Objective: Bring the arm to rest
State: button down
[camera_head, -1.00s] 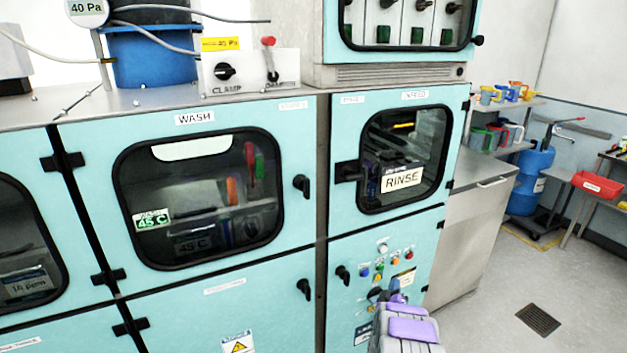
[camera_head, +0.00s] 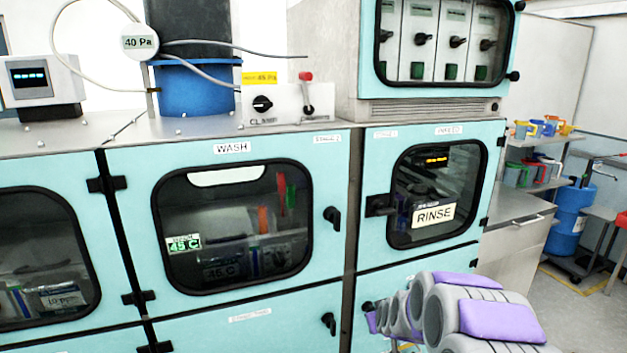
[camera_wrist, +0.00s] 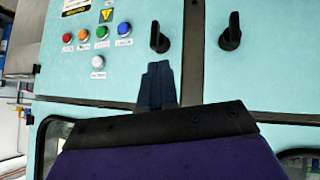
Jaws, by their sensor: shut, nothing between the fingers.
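My gripper (camera_wrist: 158,82) shows in the wrist view as dark fingers pressed together, shut and empty. It points toward the teal cabinet front, apart from two black door handles (camera_wrist: 229,34) and a row of coloured buttons (camera_wrist: 96,36). In the head view my grey and purple arm (camera_head: 485,318) reaches in from the lower right, in front of the lower cabinet door. The fingertips are hidden or too small to tell there.
The WASH door (camera_head: 232,222) and RINSE door (camera_head: 430,195) are shut. At the right are a shelf with coloured jugs (camera_head: 540,128), a blue container (camera_head: 570,215) and open floor.

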jog(key=s+a+r+m+g, duration=0.1)
jog(key=s+r+g, duration=0.2)
jog(key=s, duration=1.3)
jog(key=s+a+r+m+g, duration=0.1)
jog(key=s+r+g, duration=0.2)
jog(key=s, duration=1.4)
jog(key=s+a+r+m+g, duration=0.1)
jog(key=s+r+g, duration=0.3)
jog(key=s, duration=1.2)
jog(key=shift+s+a+g, duration=0.35)
jog(key=shift+a+g, duration=0.05)
jog(key=shift+a, duration=0.15)
jog(key=c, duration=1.8)
grip_release()
